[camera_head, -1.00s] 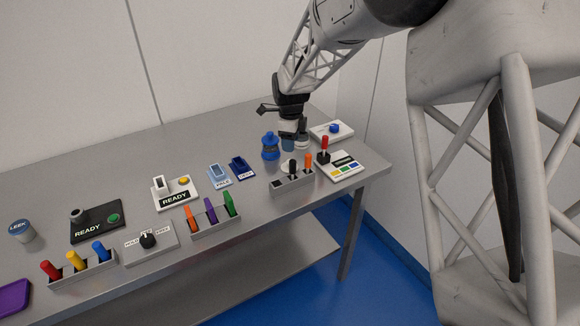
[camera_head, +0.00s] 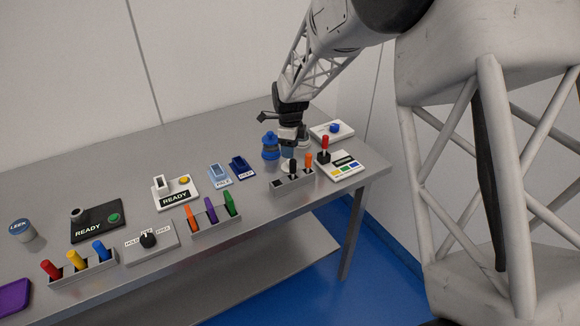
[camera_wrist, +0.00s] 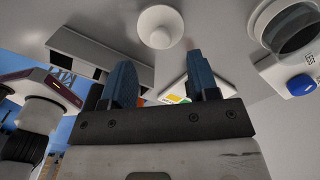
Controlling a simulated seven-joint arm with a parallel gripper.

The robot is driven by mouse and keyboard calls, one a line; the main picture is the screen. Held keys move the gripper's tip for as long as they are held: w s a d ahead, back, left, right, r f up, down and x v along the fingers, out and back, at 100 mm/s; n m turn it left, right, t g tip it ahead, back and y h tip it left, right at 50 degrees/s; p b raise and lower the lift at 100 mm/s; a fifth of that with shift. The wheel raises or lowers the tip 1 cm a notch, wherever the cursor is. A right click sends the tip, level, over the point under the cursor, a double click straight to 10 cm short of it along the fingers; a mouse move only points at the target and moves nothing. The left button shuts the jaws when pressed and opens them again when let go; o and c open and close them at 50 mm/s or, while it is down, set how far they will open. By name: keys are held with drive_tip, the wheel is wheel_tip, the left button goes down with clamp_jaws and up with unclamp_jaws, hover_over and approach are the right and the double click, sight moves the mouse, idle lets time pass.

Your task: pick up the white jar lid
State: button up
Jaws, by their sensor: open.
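The white jar lid (camera_wrist: 161,27) is a round white disc with a raised knob. It lies on the grey table at the top of the wrist view, beyond my fingertips. In the head view a small white patch, likely the lid (camera_head: 287,165), shows just below my fingers, partly hidden by them. My gripper (camera_wrist: 160,72) has its two blue fingers spread apart with nothing between them. In the head view my gripper (camera_head: 288,152) is low over the table, behind the slotted rack. The lid is apart from the fingers in the wrist view.
A blue bottle-like object (camera_head: 270,147) stands close left of my gripper. A red-handled lever panel (camera_head: 345,168) and a white box with a blue knob (camera_head: 335,128) are to the right.

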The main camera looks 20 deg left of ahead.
drive_tip(key=shift+f, duration=0.1)
drive_tip(key=shift+f, duration=2.55)
drive_tip(key=shift+c, duration=0.2)
drive_tip(key=c, duration=1)
